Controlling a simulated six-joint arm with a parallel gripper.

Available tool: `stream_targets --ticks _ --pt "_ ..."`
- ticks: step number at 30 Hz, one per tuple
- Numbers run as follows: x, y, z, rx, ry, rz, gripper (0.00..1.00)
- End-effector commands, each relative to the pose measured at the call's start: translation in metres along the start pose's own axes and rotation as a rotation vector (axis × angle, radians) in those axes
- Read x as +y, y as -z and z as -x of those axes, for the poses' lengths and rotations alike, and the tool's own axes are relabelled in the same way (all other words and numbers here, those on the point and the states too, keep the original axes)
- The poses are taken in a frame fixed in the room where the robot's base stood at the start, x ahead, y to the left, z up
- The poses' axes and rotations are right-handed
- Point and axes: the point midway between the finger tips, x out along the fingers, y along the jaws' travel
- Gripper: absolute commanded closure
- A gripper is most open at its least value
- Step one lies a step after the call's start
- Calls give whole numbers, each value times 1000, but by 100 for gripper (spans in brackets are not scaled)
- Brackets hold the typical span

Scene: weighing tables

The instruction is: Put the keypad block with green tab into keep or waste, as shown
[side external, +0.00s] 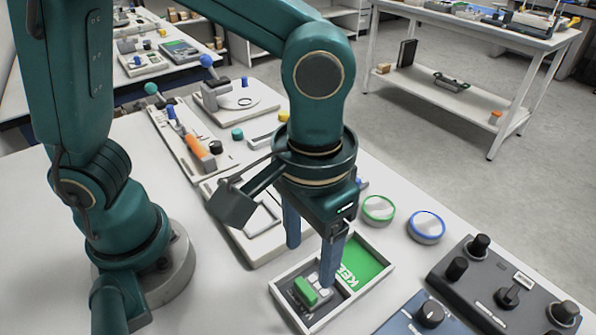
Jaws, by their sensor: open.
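The keypad block (324,288), with pale keys and a green tab (305,292), sits in the dark grey part of a white-rimmed tray (348,306). The tray's other part has a green floor (368,262) with white lettering that reads as KEEP, partly covered by a finger. I see no waste lettering. My gripper (311,267) is open, with its blue fingers pointing down. One finger is beside the tray's far left side in the picture; the other overlaps the block's far edge. I cannot tell whether it touches the block.
Two round discs, one green-rimmed (378,209) and one blue-rimmed (426,227), lie behind the tray. A dark control box with knobs (487,287) and a blue box (413,318) stand at right. A white fixture (256,245) lies left of the tray. Bare table lies at far left.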

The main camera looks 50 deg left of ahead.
Motion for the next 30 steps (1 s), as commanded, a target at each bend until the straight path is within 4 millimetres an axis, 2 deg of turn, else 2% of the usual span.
stream_targets --ticks 3,9,12,14,18,24,30 --pt "1 1 20 4 -3 0 34" --pt "-1 0 37 3 -2 1 34" --pt "-9 2 43 20 -14 5 34" --pt "-19 4 48 43 -29 9 34" --pt "-56 7 61 145 -69 15 34" --pt "-108 -2 66 326 -70 15 34" --pt "-137 -12 61 453 -23 8 34"
